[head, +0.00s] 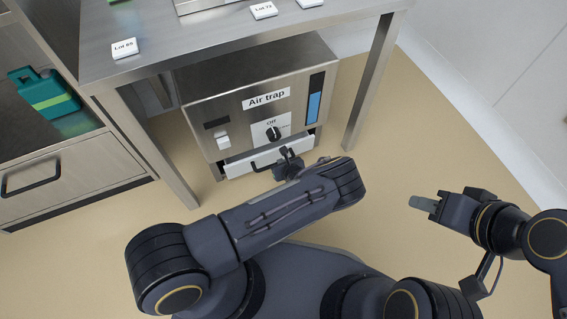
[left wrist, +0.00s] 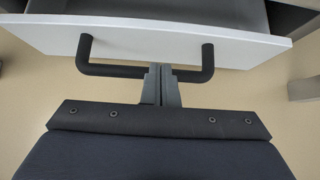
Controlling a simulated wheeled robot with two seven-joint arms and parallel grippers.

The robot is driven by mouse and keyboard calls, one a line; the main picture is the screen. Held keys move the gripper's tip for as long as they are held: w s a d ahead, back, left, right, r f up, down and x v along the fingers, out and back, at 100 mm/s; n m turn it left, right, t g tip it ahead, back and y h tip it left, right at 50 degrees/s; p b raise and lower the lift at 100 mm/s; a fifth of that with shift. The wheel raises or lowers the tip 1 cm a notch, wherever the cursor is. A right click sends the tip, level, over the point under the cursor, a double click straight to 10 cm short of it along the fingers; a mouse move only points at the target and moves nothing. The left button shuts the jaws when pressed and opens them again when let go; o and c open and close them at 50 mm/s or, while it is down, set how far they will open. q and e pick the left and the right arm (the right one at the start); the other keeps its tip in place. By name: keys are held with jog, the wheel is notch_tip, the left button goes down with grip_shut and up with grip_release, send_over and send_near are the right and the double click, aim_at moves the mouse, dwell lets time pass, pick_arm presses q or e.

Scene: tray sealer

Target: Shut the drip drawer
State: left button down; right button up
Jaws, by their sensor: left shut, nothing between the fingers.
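The drip drawer (head: 238,167) has a white front and a dark bar handle (head: 262,166). It sits at the bottom of the Air trap unit and stands partly out; its dark inside shows behind the front (left wrist: 135,39) in the left wrist view. My left gripper (head: 289,155) is shut and empty at the handle. In the left wrist view its fingertips (left wrist: 161,74) overlap the middle of the handle bar (left wrist: 115,70); I cannot tell whether they touch it. My right gripper (head: 424,203) is away to the right over the floor, and its finger opening is unclear.
The Air trap unit (head: 200,105) stands under a metal table (head: 190,45), with a table leg (head: 370,85) on each side. A cabinet with a closed drawer (head: 75,170) and a teal container (head: 45,95) is at the left. The floor at the right is clear.

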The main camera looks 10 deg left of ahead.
aim_at(275, 151)
dwell(0.3)
pick_arm(q)
jog(key=w+a, duration=0.1)
jog(key=w+a+b, duration=0.1)
jog(key=w, duration=0.1)
jog(key=shift+f, duration=0.1)
jog(key=shift+w+a+r, duration=0.25)
jog(key=shift+w, duration=0.1)
